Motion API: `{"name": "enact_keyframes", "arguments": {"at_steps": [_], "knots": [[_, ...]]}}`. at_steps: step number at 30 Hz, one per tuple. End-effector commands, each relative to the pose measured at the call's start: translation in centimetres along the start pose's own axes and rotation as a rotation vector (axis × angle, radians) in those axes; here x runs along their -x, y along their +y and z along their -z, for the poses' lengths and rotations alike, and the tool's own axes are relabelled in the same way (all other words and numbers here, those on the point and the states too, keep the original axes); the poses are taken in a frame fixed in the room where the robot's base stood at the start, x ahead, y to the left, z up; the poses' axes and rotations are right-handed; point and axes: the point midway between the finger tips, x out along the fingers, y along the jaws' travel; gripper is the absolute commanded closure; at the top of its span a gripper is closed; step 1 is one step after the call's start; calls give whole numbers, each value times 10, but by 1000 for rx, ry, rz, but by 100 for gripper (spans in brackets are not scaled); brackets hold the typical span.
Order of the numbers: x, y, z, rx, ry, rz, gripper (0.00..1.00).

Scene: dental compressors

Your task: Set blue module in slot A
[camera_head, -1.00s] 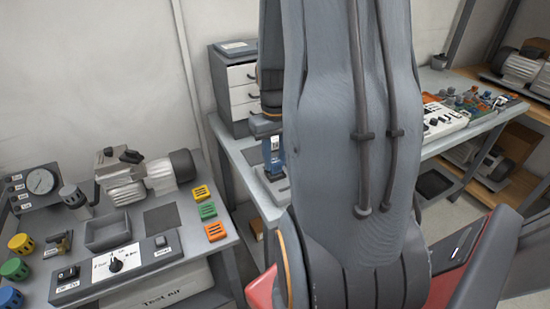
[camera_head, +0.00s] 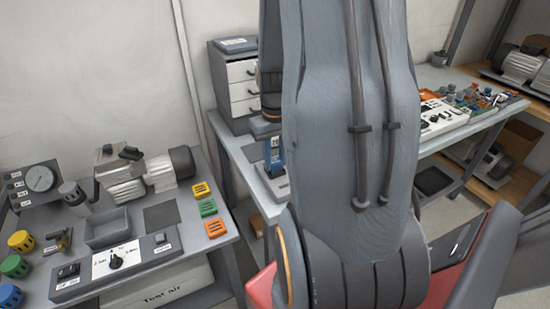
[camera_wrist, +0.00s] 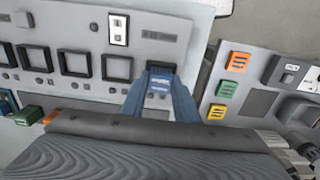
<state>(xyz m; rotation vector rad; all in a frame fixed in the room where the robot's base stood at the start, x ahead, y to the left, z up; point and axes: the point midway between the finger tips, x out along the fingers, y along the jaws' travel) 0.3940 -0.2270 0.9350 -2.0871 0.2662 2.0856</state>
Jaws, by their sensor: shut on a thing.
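In the wrist view my gripper (camera_wrist: 159,92) has its two blue-grey fingers closed on the blue module (camera_wrist: 158,84). The module sits at the right end of a row of black-framed square slots on a light grey panel (camera_wrist: 60,22). A dark frame (camera_wrist: 160,68) shows just beyond the module. I cannot tell whether the module is inside this frame or above it, nor which slot is A. In the head view my arm hides most of the panel; the gripper (camera_head: 274,160) shows small at the arm's left edge.
Yellow (camera_head: 201,190), green (camera_head: 208,207) and orange (camera_head: 215,228) modules lie on the left bench (camera_head: 190,245), beside a compressor (camera_head: 120,175). More coloured modules, including a green one (camera_wrist: 27,115), show at the wrist view's lower left.

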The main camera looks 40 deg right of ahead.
Motion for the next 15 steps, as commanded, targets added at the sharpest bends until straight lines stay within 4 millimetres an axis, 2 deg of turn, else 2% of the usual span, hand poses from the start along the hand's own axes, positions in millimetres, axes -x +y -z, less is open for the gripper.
{"name": "enact_keyframes", "arguments": {"at_steps": [6, 7, 10, 15], "knots": [[-1, 0, 0, 0, 0, 0, 95], [-1, 0, 0, 0, 0, 0, 69], [-1, 0, 0, 0, 0, 0, 52], [-1, 0, 0, 0, 0, 0, 51]]}}
